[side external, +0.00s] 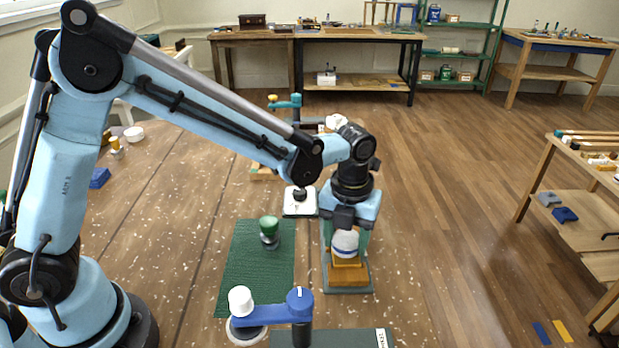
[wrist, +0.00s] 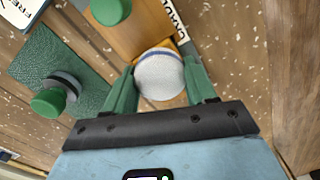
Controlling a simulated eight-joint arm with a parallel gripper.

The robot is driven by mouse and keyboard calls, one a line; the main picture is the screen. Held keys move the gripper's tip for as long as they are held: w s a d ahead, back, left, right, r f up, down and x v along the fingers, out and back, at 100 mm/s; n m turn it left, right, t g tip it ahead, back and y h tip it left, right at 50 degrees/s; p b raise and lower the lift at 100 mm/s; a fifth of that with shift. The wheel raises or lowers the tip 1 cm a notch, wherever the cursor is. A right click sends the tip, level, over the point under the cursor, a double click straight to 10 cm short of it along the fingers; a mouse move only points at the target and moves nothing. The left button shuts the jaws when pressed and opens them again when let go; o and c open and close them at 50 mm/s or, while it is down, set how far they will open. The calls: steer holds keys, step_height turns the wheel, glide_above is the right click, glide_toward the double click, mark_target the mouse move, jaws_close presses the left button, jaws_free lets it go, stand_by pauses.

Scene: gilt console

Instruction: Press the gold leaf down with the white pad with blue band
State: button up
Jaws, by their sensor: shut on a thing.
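My gripper (wrist: 160,82) is shut on the white pad with blue band (wrist: 160,76), its green fingers on either side of the pad's rounded body. In the side view the pad (side external: 345,242) hangs under my gripper (side external: 345,232), roughly upright, over a gold-orange block (side external: 347,277) on a green-edged base. I cannot tell whether the pad touches the surface below.
A green-topped tool (side external: 269,228) stands on a dark green mat (side external: 250,285) left of the block. A blue-and-white fixture (side external: 270,313) stands in front. A white tile with a black knob (side external: 300,203) lies behind. Open tabletop (side external: 165,220) is at the left.

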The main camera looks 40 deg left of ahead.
mark_target(347, 264)
steer(key=shift+w+a, duration=0.6)
steer(key=shift+a, duration=0.05)
steer(key=shift+s+d, duration=1.8)
steer(key=shift+r, duration=0.1)
step_height(347, 264, up, 7)
steer(key=shift+r, duration=0.2)
